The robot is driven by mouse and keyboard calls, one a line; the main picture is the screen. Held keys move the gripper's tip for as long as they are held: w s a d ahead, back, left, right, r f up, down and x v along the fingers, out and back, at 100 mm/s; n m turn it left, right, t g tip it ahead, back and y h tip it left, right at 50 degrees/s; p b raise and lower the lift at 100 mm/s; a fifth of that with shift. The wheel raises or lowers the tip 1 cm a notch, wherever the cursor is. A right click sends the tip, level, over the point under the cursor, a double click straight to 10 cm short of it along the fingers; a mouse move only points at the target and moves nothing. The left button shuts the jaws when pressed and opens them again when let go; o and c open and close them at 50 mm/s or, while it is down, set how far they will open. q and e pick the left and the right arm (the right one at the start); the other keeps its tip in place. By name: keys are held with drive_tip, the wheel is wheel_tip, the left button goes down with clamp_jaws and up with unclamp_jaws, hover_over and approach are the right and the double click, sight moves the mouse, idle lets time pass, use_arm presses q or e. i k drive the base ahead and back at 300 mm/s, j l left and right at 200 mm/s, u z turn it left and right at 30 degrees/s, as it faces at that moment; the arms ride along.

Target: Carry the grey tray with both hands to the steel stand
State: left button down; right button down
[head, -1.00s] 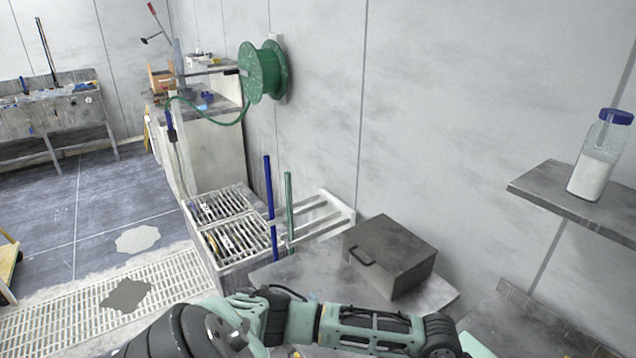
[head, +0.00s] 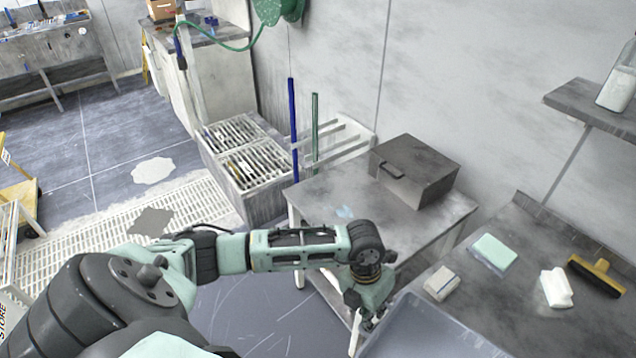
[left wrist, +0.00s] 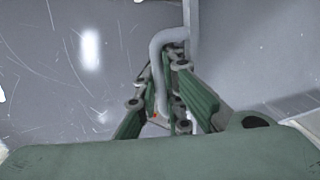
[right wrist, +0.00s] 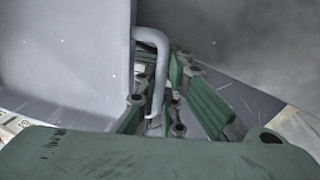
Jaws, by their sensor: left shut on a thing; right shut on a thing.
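The grey tray (head: 425,328) shows in part at the bottom right of the head view, cut off by the lower edge. My left gripper (head: 366,322) is at its left end. In the left wrist view, my left gripper (left wrist: 170,75) is shut on the tray's bent grey handle (left wrist: 160,48). In the right wrist view, my right gripper (right wrist: 163,78) is shut on the other handle (right wrist: 156,42). The right arm is outside the head view. A steel-topped stand (head: 330,197) is beyond my left arm, against the wall. I cannot tell whether the tray touches the bench.
A dark box (head: 415,170) takes up the stand's back right; its front left is mostly clear. Two poles rise behind the stand.

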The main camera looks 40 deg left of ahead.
sight(352, 213)
drive_tip(key=u, duration=1.4)
drive_tip(key=i+u, duration=0.15)
drive_tip(key=u, duration=0.25)
drive_tip(key=i+u, duration=0.1)
drive_tip(key=u, duration=0.3)
drive_tip(key=i+l+u, duration=0.1)
drive_tip(key=u, duration=0.25)
drive_tip(key=i+l, duration=0.25)
drive_tip(key=i, duration=0.15)
drive_tip(key=i+l, duration=0.2)
drive_tip(key=i, duration=0.25)
drive_tip(key=i+l, duration=0.25)
drive_tip(key=i, duration=0.15)
drive_tip(key=i+z, duration=0.25)
drive_tip(key=z, duration=0.2)
drive_tip(key=i+j+z, duration=0.2)
drive_tip(key=z, duration=2.35)
drive_tip(key=i+j, duration=0.05)
drive_tip(key=j, duration=0.05)
